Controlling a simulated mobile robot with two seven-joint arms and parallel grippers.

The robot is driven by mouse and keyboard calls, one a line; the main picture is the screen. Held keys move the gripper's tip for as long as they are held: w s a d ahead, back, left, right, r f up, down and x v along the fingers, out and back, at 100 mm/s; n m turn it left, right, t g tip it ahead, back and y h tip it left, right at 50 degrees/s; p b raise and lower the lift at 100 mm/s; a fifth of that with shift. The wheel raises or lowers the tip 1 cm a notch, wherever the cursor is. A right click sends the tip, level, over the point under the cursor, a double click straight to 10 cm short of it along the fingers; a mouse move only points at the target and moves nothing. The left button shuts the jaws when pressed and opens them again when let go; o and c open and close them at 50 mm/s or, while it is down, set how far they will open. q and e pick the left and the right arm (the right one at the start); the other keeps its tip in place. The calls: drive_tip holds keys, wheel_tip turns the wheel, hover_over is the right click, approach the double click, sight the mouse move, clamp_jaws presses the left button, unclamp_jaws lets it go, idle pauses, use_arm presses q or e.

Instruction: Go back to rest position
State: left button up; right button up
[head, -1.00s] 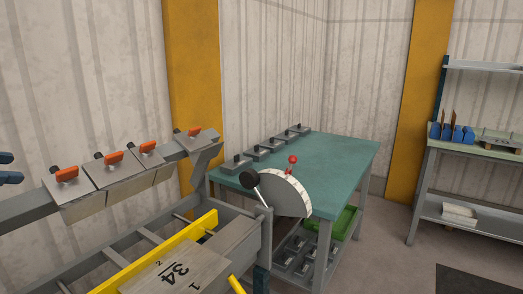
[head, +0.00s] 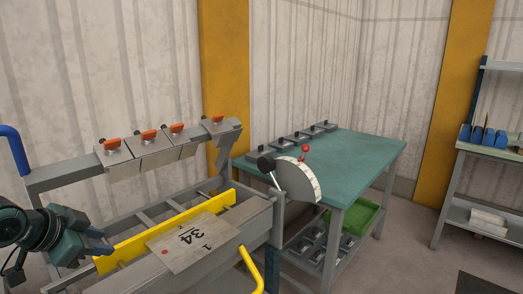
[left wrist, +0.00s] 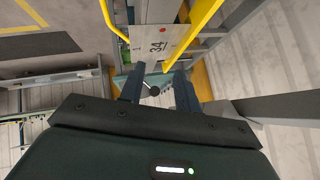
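My left gripper (head: 103,243) is at the lower left of the head view, close to the left end of the yellow bar of the panel bender (head: 262,215). In the left wrist view its two fingers (left wrist: 159,82) stand apart with nothing held between them. A panel marked 34 (head: 190,242) lies flat on the bender in front of the yellow bar. The panel also shows beyond the fingers in the left wrist view (left wrist: 157,42). My right gripper is not in view.
The bender's upper beam carries several segments with orange handles (head: 149,134). A white dial (head: 296,180) with a black-knobbed lever is at its right end. A green table (head: 350,152) stands behind, with a green tray (head: 366,216) below.

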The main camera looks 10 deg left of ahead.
use_arm(q)
drive_tip(key=s+d+f+n+g, duration=0.1)
drive_tip(key=s+d+f, duration=0.25)
drive_tip(key=f, duration=0.25)
drive_tip(key=s+d+f+n+g, duration=0.1)
drive_tip(key=s+d+f+g, duration=0.15)
drive_tip(key=d+f, duration=0.35)
drive_tip(key=s+d+f, duration=0.3)
drive_tip(key=f, duration=0.4)
drive_tip(key=s+d+f+n+g, duration=0.2)
drive_tip(key=s+d+f+n, duration=0.15)
drive_tip(key=s+d, duration=0.6)
drive_tip(key=w+d+f+m+t+h, duration=0.2)
drive_tip(key=w+d+f+t, duration=0.5)
drive_tip(key=shift+d, duration=0.15)
